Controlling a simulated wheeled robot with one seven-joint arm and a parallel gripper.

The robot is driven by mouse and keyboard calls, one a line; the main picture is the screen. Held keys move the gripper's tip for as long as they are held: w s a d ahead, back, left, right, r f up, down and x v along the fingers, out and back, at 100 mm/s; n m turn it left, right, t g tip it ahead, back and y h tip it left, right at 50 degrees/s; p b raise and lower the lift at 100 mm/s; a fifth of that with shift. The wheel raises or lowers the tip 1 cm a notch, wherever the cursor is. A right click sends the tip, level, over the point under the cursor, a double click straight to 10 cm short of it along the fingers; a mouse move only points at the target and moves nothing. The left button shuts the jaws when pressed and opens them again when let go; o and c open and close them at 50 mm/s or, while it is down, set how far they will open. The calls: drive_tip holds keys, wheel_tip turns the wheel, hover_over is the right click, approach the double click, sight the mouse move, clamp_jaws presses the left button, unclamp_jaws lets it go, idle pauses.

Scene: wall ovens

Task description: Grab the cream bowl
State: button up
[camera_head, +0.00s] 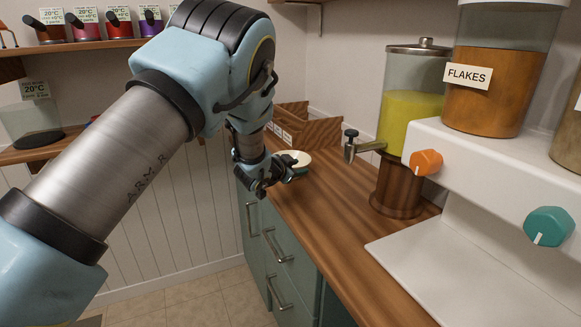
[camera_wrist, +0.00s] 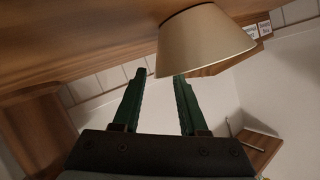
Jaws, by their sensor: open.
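The cream bowl (camera_head: 299,159) sits on the wooden counter, near its back left end, in the head view. In the wrist view the bowl (camera_wrist: 205,42) is large, just beyond the fingertips and toward the right finger. My gripper (camera_head: 277,177) is beside the bowl at the counter's left edge and partly hides it. In the wrist view my gripper (camera_wrist: 160,78) has its two green fingers apart with nothing between them. The right fingertip overlaps the bowl's lower edge in that view; I cannot tell whether they touch.
The wooden counter (camera_head: 345,225) is clear in front of the bowl. A wooden box (camera_head: 312,132) stands behind it. A yellow drink dispenser (camera_head: 408,110) and a white flakes dispenser (camera_head: 470,160) stand to the right. Drawers (camera_head: 280,255) with handles are below.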

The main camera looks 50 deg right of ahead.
sight(303, 166)
drive_tip(key=p+x, duration=0.1)
drive_tip(key=x, duration=0.3)
drive_tip(key=shift+c, duration=0.2)
drive_tip(key=shift+s, duration=0.1)
clamp_jaws()
idle(1.1)
